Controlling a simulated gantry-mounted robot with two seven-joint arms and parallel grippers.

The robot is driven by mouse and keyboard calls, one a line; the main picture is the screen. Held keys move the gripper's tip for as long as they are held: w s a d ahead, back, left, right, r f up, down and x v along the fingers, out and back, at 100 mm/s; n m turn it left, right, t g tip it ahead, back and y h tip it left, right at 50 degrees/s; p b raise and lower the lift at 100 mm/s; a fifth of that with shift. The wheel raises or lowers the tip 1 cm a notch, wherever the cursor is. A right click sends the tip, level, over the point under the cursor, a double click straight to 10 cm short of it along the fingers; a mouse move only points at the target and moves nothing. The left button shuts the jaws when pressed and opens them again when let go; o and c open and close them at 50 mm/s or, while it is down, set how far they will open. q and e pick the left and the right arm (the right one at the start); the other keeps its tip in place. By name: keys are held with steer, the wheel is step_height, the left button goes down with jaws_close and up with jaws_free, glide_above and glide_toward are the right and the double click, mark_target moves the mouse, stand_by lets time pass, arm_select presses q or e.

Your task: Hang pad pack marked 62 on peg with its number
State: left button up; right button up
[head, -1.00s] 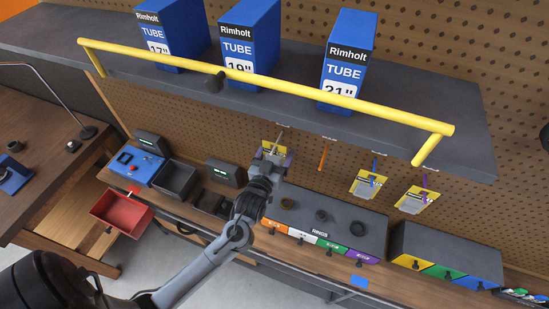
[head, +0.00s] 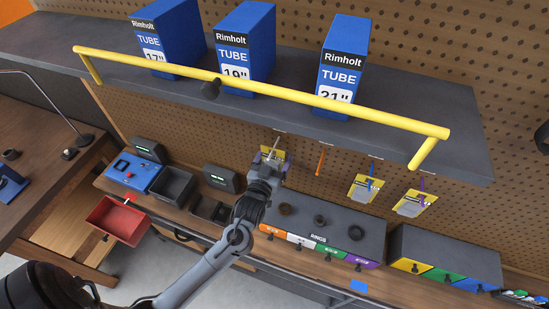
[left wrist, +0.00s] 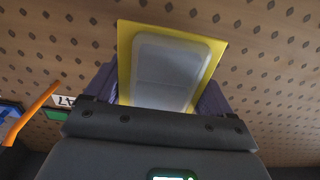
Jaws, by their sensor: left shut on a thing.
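My left gripper (head: 267,163) is shut on a pad pack (head: 271,153), a yellow card with a grey blister. It holds the pack at the leftmost, pale peg (head: 278,141) under the shelf. In the left wrist view the pack (left wrist: 175,65) stands between the fingers, its blister side facing the camera. No number on it can be read. I cannot tell whether the peg passes through the card. An orange peg (head: 321,158) to the right is bare; it also shows in the left wrist view (left wrist: 36,108). My right gripper is not in view.
Similar packs hang on the blue peg (head: 364,188) and purple peg (head: 412,203). A yellow rail (head: 280,90) runs along the front of the shelf (head: 420,118) above, with blue tube boxes on it. A grey rings cabinet (head: 340,222) stands below.

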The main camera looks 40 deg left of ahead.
arm_select(q)
steer(key=o, duration=1)
steer(key=shift+s+d+f, duration=0.1)
steer(key=shift+s+d, duration=0.05)
steer(key=shift+s, duration=0.35)
steer(key=s+d+r+m+h+p, duration=0.1)
steer(key=s+d+r+h+p, duration=0.25)
steer(key=s, duration=0.75)
steer(key=s+d+f+m+g+h+p, duration=0.1)
steer(key=s+d+f+m+g, duration=0.1)
steer(key=s+d+g, duration=0.2)
steer(key=s+d+f+m+g+h+p, duration=0.1)
steer(key=s+d+f+m+g+h, duration=0.1)
steer(key=s+g, duration=0.7)
steer(key=s+d+m, duration=0.1)
steer(key=s+d, duration=0.1)
steer(key=shift+s+f+p, duration=0.3)
steer(key=shift+f, duration=0.05)
